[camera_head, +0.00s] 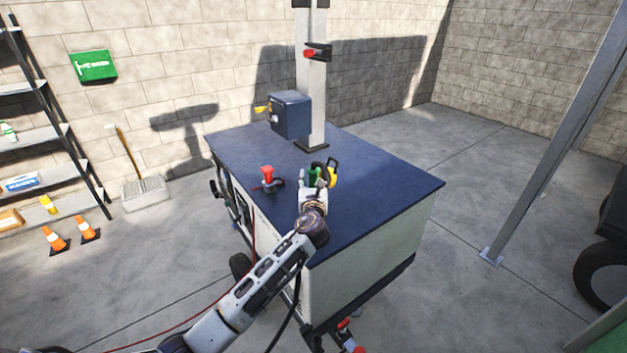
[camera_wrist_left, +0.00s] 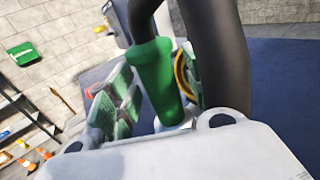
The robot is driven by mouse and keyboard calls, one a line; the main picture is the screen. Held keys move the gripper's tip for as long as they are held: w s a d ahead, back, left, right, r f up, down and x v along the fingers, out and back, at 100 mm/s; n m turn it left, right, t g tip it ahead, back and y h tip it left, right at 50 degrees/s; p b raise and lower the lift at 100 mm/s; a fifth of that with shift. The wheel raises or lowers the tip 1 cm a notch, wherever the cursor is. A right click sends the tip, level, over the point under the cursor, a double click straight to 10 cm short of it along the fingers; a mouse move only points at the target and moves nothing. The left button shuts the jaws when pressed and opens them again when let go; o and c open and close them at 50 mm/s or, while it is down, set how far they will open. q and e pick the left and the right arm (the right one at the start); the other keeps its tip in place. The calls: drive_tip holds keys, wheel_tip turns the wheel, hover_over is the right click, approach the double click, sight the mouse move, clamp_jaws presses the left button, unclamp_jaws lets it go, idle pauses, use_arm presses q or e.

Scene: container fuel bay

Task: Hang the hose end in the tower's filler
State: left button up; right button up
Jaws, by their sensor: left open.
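The tower is a cabinet with a dark blue top (camera_head: 395,180) and a grey mast (camera_head: 311,100). My left gripper (camera_head: 316,184) is open above the front part of the top. The green hose end (camera_wrist_left: 155,80) stands at its fingers in the left wrist view, and a small green part (camera_head: 314,174) shows there in the head view. The black hose (camera_wrist_left: 216,60) bends close to it. A yellow-and-black round part (camera_head: 333,173) is just right of the fingers; I cannot tell whether it is the filler. My right gripper is out of view.
A red-handled fitting (camera_head: 267,178) stands left of the gripper on the top. A blue box (camera_head: 290,114) is by the mast. Shelves (camera_head: 35,135) and orange cones (camera_head: 55,240) are at left. A steel post (camera_head: 555,140) stands at right. The floor between is clear.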

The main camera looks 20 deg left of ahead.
use_arm(q)
drive_tip(key=v, duration=1.1)
drive_tip(key=shift+s, duration=0.35)
drive_tip(key=shift+d, duration=0.1)
idle(0.6)
